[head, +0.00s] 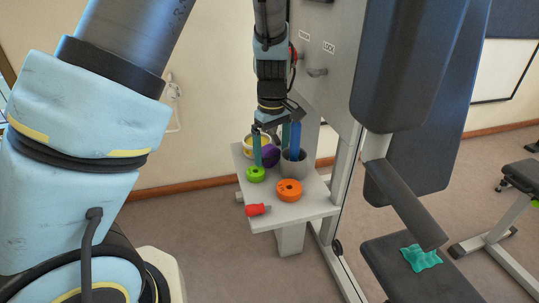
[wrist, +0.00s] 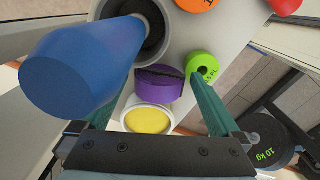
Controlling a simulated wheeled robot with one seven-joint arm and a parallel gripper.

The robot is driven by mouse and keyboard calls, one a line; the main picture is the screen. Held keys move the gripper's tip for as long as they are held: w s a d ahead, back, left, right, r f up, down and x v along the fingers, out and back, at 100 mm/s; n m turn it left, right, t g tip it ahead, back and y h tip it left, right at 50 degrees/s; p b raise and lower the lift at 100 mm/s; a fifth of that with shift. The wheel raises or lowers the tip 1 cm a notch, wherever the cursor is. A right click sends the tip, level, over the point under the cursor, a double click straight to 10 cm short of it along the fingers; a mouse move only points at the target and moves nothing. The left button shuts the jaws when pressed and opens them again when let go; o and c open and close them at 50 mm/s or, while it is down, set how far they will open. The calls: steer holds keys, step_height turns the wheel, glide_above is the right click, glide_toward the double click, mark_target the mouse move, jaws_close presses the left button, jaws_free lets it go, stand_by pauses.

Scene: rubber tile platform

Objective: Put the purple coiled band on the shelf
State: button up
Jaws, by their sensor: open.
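The purple coiled band (head: 270,155) sits on a small pale grey platform (head: 315,207) beside the weight machine. In the wrist view the purple band (wrist: 157,83) shows near the middle, with a dark strap across it. My gripper (head: 271,152) is open and points down at the band. In the wrist view its two teal fingers stand to the left and right of the band, with gaps on both sides. I cannot tell whether the fingertips reach down beside it. I cannot tell whether this platform is the shelf; no other shelf shows clearly.
A blue roller (wrist: 85,65) stands in a grey cup (head: 294,168), close to the left finger in the wrist view. A green disc (wrist: 202,67), a white tub with yellow contents (wrist: 147,119), an orange disc (head: 288,190) and a red object (head: 257,210) crowd the platform.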

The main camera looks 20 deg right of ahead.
steer(key=shift+f, duration=0.25)
steer(key=shift+c, duration=0.4)
steer(key=c, duration=1.3)
